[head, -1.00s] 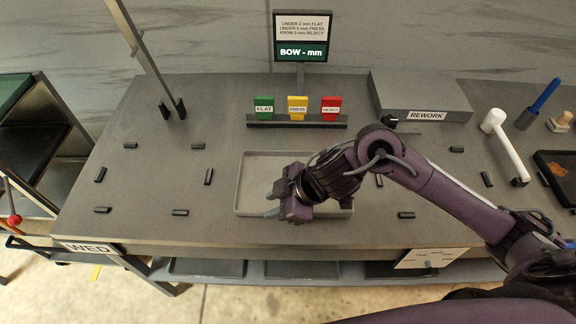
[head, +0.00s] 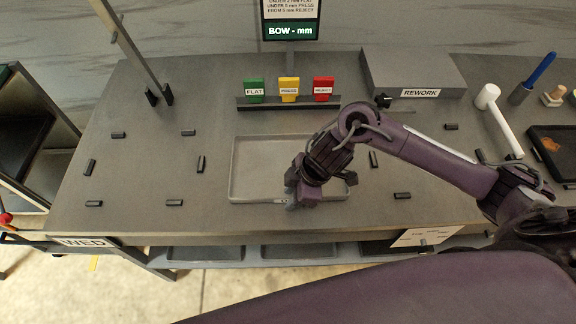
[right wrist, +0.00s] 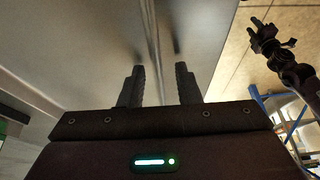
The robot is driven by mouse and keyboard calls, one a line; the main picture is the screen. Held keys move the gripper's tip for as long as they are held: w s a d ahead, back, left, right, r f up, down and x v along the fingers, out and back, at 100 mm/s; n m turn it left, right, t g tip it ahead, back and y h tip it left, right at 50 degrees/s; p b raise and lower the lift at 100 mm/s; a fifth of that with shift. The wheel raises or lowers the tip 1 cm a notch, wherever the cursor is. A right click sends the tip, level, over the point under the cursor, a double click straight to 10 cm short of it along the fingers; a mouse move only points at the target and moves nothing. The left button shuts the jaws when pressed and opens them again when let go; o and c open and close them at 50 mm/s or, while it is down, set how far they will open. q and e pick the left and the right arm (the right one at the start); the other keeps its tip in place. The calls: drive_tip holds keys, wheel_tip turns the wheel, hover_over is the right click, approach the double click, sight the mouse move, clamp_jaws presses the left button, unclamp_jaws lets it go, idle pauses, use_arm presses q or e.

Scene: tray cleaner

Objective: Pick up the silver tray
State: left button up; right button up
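The silver tray (head: 256,165) is a shallow grey rectangle lying flat on the grey bench in the head view. It also shows in the right wrist view (right wrist: 95,50). My right gripper (head: 296,204) is at the tray's near edge, right of its middle. In the right wrist view my right gripper (right wrist: 160,88) has its two fingers apart, with the tray's rim running between them; I see a gap on both sides. My arm hides part of the tray's right side.
Flat, press and reject blocks (head: 289,89) stand behind the tray, under a display (head: 291,30). A rework box (head: 412,72) is at the back right. A white-handled hammer (head: 503,122) lies farther right.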

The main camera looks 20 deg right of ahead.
clamp_jaws()
drive_tip(key=shift+w+r, duration=0.1)
idle(1.3)
